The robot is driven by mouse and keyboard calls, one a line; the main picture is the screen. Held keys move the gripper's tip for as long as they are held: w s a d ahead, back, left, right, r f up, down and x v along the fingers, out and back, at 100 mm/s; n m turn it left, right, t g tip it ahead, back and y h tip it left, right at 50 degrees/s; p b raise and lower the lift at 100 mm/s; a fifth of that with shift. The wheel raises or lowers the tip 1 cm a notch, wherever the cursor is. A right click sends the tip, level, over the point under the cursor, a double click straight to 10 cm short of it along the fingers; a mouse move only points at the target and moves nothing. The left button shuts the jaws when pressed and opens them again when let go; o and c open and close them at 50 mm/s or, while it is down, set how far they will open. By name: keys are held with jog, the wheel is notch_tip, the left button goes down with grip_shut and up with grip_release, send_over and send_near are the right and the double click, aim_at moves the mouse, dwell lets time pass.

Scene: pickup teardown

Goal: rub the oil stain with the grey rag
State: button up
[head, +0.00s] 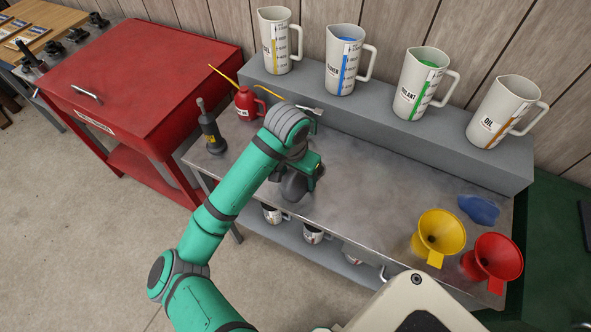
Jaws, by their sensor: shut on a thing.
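My gripper (308,172) is at the end of my green arm, low over the left half of the metal bench top (375,185). It is shut on a bunched dark grey rag (294,187), which shows below it near the bench's front edge. I cannot tell whether the rag touches the bench. No distinct oil stain shows; the top has only faint darker smudges, and my arm and gripper hide part of it.
A blue cloth (479,209), a yellow funnel (440,233) and a red funnel (494,259) are at the right. Several measuring jugs stand on the rear shelf (400,130). A red oil can (246,104) and a dark bottle (211,132) are at the left. The bench middle is clear.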

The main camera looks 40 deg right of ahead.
jog(key=shift+s+a, duration=0.2)
jog(key=shift+a, duration=0.4)
jog(key=shift+s+a, duration=0.2)
jog(key=shift+a, duration=0.35)
notch_tip(320, 180, up, 3)
jog(key=shift+d, duration=0.15)
jog(key=shift+r, duration=2.5)
